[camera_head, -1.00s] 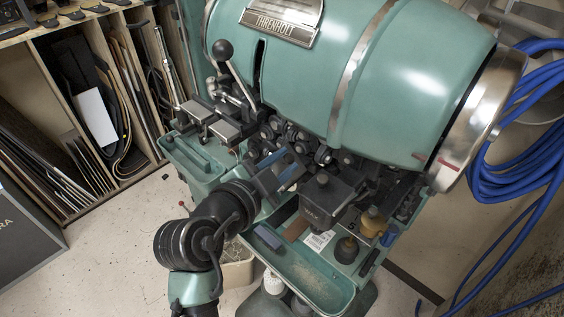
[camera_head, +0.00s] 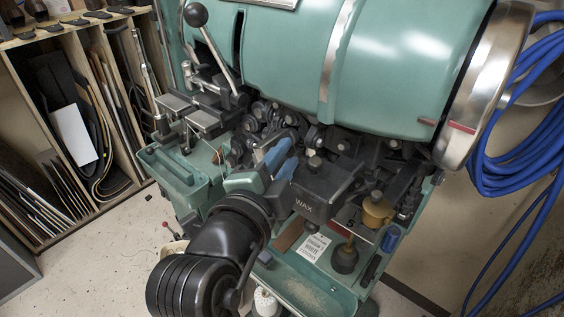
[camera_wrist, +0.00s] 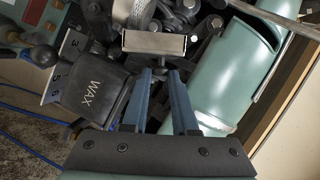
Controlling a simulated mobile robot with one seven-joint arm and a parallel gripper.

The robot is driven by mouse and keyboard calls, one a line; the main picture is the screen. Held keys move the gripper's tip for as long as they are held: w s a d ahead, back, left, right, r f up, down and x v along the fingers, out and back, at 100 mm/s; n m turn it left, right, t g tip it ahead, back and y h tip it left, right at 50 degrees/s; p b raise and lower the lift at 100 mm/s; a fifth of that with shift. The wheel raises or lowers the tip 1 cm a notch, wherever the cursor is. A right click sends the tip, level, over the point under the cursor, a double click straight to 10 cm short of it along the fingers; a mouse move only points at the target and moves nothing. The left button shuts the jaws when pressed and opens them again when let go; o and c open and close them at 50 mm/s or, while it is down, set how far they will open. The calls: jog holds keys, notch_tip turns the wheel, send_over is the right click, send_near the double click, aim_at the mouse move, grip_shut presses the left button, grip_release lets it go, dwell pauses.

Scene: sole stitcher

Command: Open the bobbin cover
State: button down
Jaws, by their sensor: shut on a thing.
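In the wrist view a pale metal plate with dark ends (camera_wrist: 153,43), which looks like the bobbin cover, sits just past my fingertips, its face toward the camera. My gripper (camera_wrist: 160,74) has its two blue fingers around a small dark part under the plate's lower edge. The gap between the fingers is narrow there. In the head view my gripper (camera_head: 283,153) reaches in among the dark mechanisms under the green drum of the stitcher (camera_head: 385,70). My fingers and wrist hide the cover in that view, and its hinge side cannot be made out.
A black WAX box (camera_head: 315,190) stands close right of my fingers; it also shows in the wrist view (camera_wrist: 90,85). A lever with a black knob (camera_head: 196,15) rises at left.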

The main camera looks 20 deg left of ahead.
jog(key=c, duration=0.7)
grip_release()
jog(key=shift+c, duration=0.2)
jog(key=shift+p, duration=0.35)
